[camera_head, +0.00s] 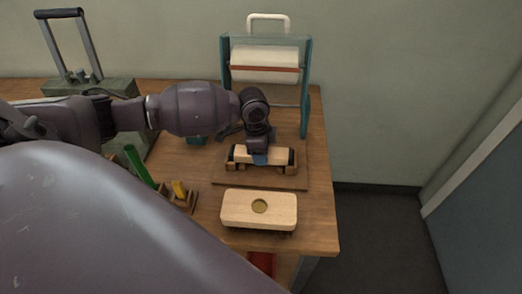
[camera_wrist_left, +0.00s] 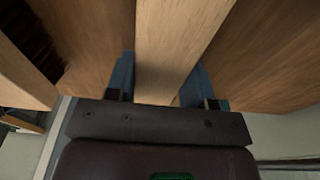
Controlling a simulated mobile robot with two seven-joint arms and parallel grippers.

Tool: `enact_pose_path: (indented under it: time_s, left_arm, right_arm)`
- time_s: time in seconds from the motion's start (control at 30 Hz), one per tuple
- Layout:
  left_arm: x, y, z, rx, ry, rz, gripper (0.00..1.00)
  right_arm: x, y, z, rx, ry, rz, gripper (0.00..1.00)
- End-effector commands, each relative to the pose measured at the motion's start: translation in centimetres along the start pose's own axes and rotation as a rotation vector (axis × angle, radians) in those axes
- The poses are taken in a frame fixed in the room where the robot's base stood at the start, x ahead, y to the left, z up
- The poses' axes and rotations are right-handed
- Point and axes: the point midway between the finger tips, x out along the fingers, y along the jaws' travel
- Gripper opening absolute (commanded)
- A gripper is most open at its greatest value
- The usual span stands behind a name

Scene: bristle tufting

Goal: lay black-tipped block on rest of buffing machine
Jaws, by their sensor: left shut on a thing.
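The buffing machine (camera_head: 308,85) has a teal frame and a pale roller, and stands at the back of the bench. Its wooden rest (camera_head: 290,169) is at the front of its base board. The pale black-tipped block (camera_head: 279,155) lies lengthwise across the rest, level, at or just above it; I cannot tell if it touches. My left gripper (camera_head: 260,159) comes down over the block's middle and is shut on it. In the left wrist view the pale block (camera_wrist_left: 178,45) runs between the two blue fingers (camera_wrist_left: 160,88). My right gripper is not in view.
A brush block (camera_head: 240,207) with a brass disc lies in front of the base board. A small wooden holder (camera_head: 181,203) with green and yellow pieces is left of it. A grey-green machine (camera_head: 110,88) with a black handle stands at the back left. The bench's right edge is close.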

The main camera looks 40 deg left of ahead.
Motion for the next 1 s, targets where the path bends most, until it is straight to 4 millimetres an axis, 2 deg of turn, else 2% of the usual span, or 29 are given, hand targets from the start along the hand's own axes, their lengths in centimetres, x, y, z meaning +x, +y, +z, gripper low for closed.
enact_pose_path:
  time_s: [0.47, 0.5, 0.6, 0.7, 0.87, 1.0]
  left_arm:
    - [0.58, 0.00, 0.07, 0.000, 0.000, 0.000, 0.21]
    - [0.60, -0.01, 0.07, 0.000, 0.000, 0.000, 0.50]
    - [0.59, 0.00, 0.07, 0.000, 0.000, 0.000, 0.65]
    - [0.59, 0.00, 0.07, 0.000, 0.000, 0.000, 0.78]
    - [0.59, 0.00, 0.07, 0.000, 0.000, 0.000, 0.78]
    - [0.61, 0.01, 0.09, 0.000, -0.001, 0.001, 0.97]
  right_arm:
    - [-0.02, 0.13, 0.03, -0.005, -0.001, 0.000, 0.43]
    - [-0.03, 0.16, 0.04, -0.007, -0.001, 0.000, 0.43]
    - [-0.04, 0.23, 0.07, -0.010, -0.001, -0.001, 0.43]
    - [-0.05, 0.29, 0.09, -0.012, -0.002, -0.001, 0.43]
    - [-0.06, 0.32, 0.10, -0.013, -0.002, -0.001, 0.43]
    - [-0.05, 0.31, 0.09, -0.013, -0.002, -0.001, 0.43]
